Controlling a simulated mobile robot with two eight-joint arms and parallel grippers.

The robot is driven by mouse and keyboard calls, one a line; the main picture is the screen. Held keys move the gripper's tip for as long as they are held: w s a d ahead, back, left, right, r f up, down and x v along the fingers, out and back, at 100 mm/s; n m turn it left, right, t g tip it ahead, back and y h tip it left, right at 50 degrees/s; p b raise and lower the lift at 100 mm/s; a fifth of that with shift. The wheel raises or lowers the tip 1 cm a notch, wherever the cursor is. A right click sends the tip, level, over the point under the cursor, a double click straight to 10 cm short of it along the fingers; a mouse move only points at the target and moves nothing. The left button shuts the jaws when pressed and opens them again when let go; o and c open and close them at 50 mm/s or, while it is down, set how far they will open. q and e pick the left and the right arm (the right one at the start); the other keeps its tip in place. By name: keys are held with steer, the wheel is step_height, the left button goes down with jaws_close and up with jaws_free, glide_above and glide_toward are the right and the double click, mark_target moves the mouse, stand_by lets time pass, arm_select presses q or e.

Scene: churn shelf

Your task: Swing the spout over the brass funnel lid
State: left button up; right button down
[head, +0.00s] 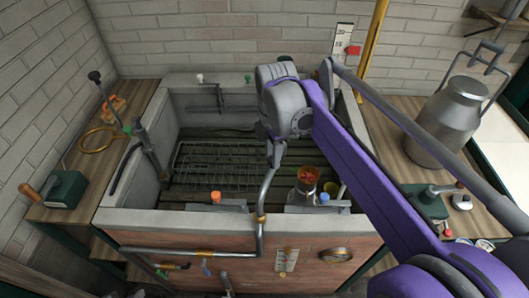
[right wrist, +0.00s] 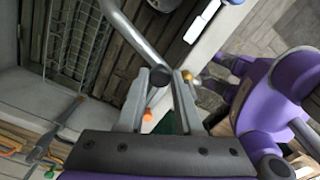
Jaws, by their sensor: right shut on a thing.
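The spout is a bent grey metal pipe (head: 267,190) with a brass collar, rising from the front edge of the stone trough. My right gripper (head: 274,142) is shut on its upper end. In the right wrist view the pipe (right wrist: 130,35) comes in from the top to the fingertips (right wrist: 172,78); the exact grip is partly hidden. I take this as the brass funnel lid. My left gripper is not in view.
The stone trough (head: 180,220) holds dark slats and a wire rack (head: 215,165). Orange (head: 215,196) and blue (head: 324,198) knobs sit near its front rim. A large milk can (head: 447,120) stands on the right counter. My purple right arm crosses the right side.

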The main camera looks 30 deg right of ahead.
steer(key=shift+s+d+m, duration=0.35)
steer(key=shift+s+m, duration=0.35)
steer(key=shift+m, duration=0.15)
steer(key=shift+s+d+m, duration=0.3)
steer(key=shift+s+m, duration=0.35)
steer(key=shift+m, duration=0.25)
steer(key=shift+s+d+m, duration=0.35)
steer(key=shift+s+m, duration=0.35)
steer(key=shift+m, duration=0.15)
steer(key=c, duration=0.6)
jaws_free()
steer(key=shift+r, duration=0.15)
step_height(320, 180, up, 11)
steer(key=shift+f+p, duration=0.2)
steer(key=shift+p, duration=0.15)
steer(key=shift+s+f, duration=0.1)
steer(key=shift+s, duration=0.05)
